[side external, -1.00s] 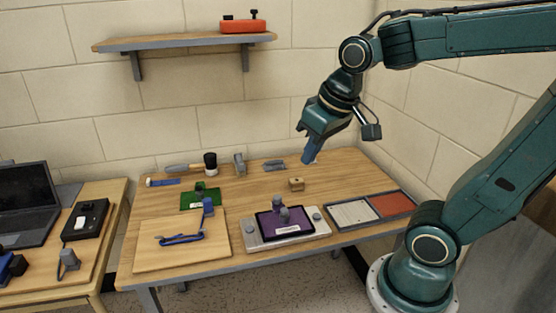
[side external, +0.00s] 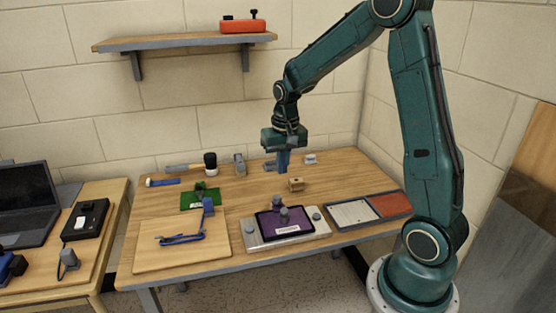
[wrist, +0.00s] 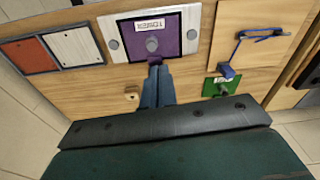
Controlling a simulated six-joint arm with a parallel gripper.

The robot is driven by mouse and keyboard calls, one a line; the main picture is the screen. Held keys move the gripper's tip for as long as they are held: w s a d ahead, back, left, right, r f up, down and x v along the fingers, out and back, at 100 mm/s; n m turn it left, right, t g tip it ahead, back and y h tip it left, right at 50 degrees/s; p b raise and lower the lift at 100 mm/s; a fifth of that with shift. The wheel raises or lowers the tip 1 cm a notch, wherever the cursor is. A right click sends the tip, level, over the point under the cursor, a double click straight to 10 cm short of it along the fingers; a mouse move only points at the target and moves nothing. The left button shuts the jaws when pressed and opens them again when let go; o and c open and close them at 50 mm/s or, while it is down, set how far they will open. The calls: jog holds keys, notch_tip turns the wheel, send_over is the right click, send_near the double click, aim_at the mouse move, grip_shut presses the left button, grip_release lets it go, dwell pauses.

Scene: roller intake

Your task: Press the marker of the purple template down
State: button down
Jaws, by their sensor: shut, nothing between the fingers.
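The purple template (side external: 298,217) lies on a light grey plate (side external: 255,239) with a round knob at each side, near the table's front edge.
A small wooden block (side external: 296,184) lies behind the template. A tray with white and red panels (side external: 352,213) is to its right, a wooden board (side external: 160,255) with a blue tool to its left. A green template (side external: 190,202) lies behind the board. Hand tools line the back.

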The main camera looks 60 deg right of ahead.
jog(key=w+d+f+m, duration=0.1)
jog(key=d+f, duration=0.2)
jog(key=f, duration=0.2)
jog(key=shift+d+f+g, duration=0.35)
jog(key=shift+g, duration=0.05)
jog(key=shift+f, duration=0.15)
send_over(284, 210)
jog(key=shift+d+f, duration=0.15)
jog(key=shift+f, duration=2.7)
jog(key=shift+f, duration=2.65)
jog(key=shift+r, duration=3.6)
